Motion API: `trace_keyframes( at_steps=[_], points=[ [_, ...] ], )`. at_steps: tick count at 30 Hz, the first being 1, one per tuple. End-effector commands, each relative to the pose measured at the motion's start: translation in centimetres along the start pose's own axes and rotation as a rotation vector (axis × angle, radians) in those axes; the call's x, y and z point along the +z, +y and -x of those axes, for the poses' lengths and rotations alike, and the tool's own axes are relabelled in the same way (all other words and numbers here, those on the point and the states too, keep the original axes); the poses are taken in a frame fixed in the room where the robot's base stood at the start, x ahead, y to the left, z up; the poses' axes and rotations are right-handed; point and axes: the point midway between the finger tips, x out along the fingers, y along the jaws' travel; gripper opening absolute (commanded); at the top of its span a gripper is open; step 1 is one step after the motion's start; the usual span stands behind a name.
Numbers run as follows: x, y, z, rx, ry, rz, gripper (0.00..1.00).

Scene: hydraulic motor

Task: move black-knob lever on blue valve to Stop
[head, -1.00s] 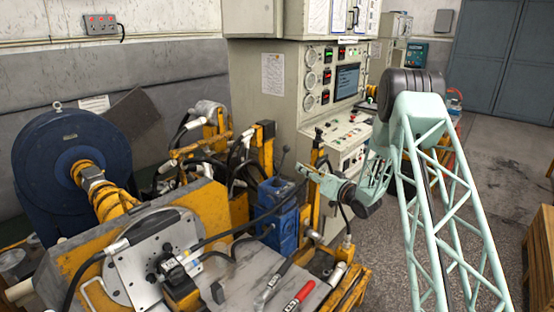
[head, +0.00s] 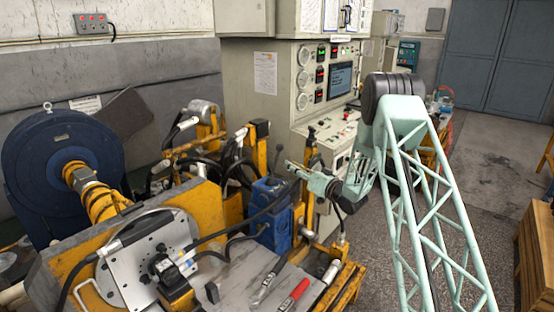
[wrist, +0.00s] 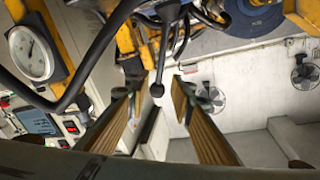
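The blue valve (head: 280,232) stands in the middle of the head view, on the yellow-framed rig. A thin dark lever rises from its top, small in that view. In the wrist view the lever's black knob (wrist: 157,90) hangs on a dark rod, seen between my two fingers. My gripper (head: 290,166) is just right of the valve's top in the head view. In the wrist view my gripper (wrist: 155,110) has its brown-padded fingers wide apart, with a gap on both sides of the knob. I cannot tell the knob's depth between the fingers, and no Stop mark is readable.
Black hoses and yellow posts (head: 312,165) crowd around the valve. A control cabinet (head: 262,115) stands behind. A gauge (wrist: 32,52) is close on the wrist view's left.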

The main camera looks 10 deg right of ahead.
Motion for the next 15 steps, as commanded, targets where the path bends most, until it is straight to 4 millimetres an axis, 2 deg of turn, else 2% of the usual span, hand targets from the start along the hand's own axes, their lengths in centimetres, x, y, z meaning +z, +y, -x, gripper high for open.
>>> trace_keyframes(
  at_steps=[15],
  points=[
    [0.0, 0.0, -6.8, 0.0, 0.001, 0.002, 0.22]
  ],
)
